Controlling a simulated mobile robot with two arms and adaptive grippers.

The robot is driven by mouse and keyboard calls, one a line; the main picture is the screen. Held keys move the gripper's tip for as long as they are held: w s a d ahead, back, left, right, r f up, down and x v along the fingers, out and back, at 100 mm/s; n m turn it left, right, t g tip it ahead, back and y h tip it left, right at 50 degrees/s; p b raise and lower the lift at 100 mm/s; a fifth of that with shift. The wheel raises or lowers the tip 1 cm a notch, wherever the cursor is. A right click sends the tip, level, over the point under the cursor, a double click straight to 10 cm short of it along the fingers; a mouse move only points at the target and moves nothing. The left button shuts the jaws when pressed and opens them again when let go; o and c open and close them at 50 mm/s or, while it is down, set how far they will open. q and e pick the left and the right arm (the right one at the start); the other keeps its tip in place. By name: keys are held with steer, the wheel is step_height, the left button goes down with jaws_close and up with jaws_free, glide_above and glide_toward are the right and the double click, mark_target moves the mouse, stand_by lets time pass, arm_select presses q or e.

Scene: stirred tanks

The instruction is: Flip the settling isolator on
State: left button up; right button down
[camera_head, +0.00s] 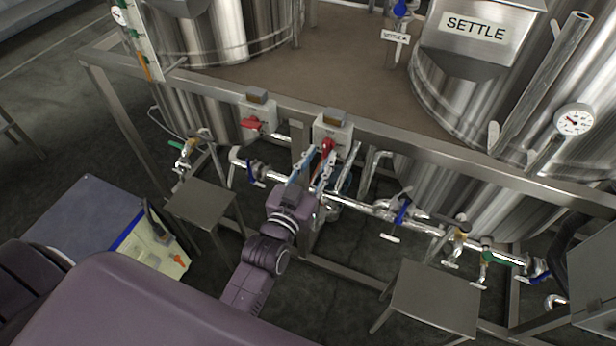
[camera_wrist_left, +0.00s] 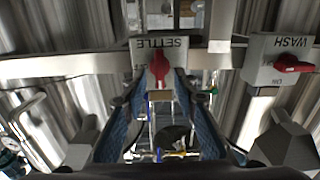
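The settling isolator is a pale box (camera_head: 334,130) on the frame rail below the SETTLE tank, with a red handle (camera_head: 328,145). In the left wrist view its SETTLE label (camera_wrist_left: 158,43) appears upside down, and its red handle (camera_wrist_left: 159,70) stands vertical in the picture. My left gripper (camera_head: 312,168) is at this isolator, fingers spread. In the left wrist view the open fingers (camera_wrist_left: 160,92) lie on either side of the handle; I cannot tell whether they touch it. My right gripper is not in view.
A second isolator, labelled WASH (camera_wrist_left: 285,45), has its red handle (camera_wrist_left: 292,64) sideways; it also shows in the head view (camera_head: 258,112). The steel rail (camera_head: 430,148) runs beside both. Pipes with blue-handled valves (camera_head: 402,212) and small steel stands (camera_head: 435,297) lie below.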

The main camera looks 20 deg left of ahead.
arm_select(q)
steer(key=s, duration=1)
steer(key=shift+a, duration=0.2)
steer(key=s+d+f+m+g, duration=0.1)
steer(key=s+f+g, duration=0.2)
steer(key=f, duration=0.9)
steer(key=s+d+f+g+h, duration=0.1)
steer(key=s+f+g, duration=0.2)
steer(key=f, duration=0.8)
steer(key=s+d+f+m+g, duration=0.15)
steer(key=s+f, duration=0.25)
steer(key=f, duration=0.8)
steer(key=s+a+f+g, duration=0.3)
steer(key=s+f, duration=0.3)
steer(key=s, duration=0.3)
steer(key=s+a+f+g+y, duration=0.1)
steer(key=s+a+f+g, duration=0.2)
steer(key=s+f, duration=0.4)
steer(key=s+a+f+g, duration=0.3)
steer(key=s+f, duration=0.4)
steer(key=s, duration=0.4)
steer(key=shift+f+y, duration=0.25)
steer(key=shift+y, duration=0.05)
steer(key=shift+g, duration=0.25)
